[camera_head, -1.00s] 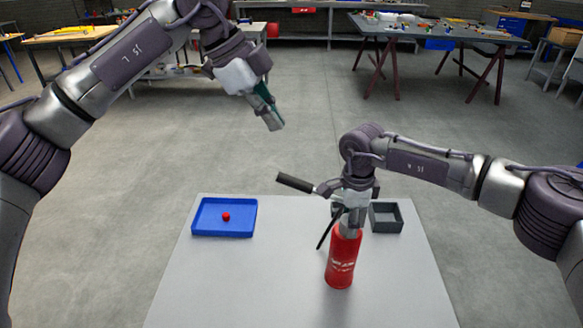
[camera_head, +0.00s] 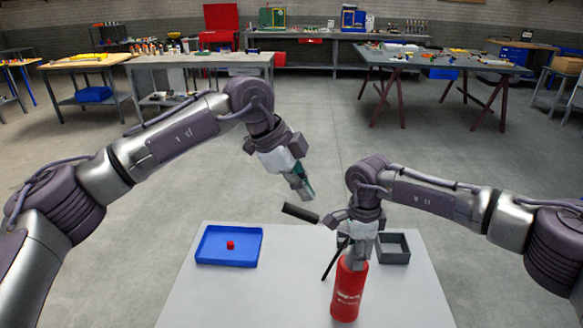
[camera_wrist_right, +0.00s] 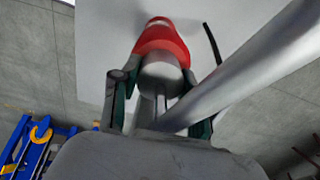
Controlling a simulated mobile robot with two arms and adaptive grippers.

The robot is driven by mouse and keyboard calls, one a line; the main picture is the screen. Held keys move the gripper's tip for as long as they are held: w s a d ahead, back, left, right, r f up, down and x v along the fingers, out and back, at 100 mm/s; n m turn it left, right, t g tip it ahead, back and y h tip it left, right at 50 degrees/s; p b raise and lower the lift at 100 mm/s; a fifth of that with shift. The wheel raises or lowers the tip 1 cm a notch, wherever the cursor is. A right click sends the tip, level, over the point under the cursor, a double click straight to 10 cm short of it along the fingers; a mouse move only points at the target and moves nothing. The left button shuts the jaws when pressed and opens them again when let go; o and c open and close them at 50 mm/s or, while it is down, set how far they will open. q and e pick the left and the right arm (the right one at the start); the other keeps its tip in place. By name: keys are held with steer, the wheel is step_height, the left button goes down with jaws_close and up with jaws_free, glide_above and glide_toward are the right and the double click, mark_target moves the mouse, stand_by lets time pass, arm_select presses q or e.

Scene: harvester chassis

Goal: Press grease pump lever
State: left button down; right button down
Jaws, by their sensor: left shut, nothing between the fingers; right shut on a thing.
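The grease pump (camera_head: 348,292) has a red body and stands upright on the light grey table. Its lever (camera_head: 300,212) sticks out to the left at the top and ends in a black grip. My right gripper (camera_head: 357,256) is shut on the pump's grey neck, above the red body. In the right wrist view the fingers (camera_wrist_right: 162,88) sit either side of the neck, and a silver rod (camera_wrist_right: 250,70) crosses diagonally. My left gripper (camera_head: 304,190) is shut and empty, just above the black grip. I cannot tell whether they touch.
A blue tray (camera_head: 205,258) holding a small red object (camera_head: 230,245) lies on the table (camera_head: 250,295) left of the pump. A dark grey open box (camera_head: 394,258) stands behind and right of it. A thin black hose (camera_head: 331,264) hangs beside the pump. Workbenches are far behind.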

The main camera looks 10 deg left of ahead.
mark_target(305, 211)
arm_select(q)
steer(key=shift+w+a+f, duration=0.15)
steer(key=shift+a+f, duration=0.1)
steer(key=shift+f, duration=0.3)
steer(key=shift+w+a+f, duration=0.15)
steer(key=shift+a+f, duration=0.1)
steer(key=shift+f, duration=0.35)
steer(key=shift+w+a+f, duration=0.15)
steer(key=shift+a+f, duration=0.1)
steer(key=shift+f, duration=0.3)
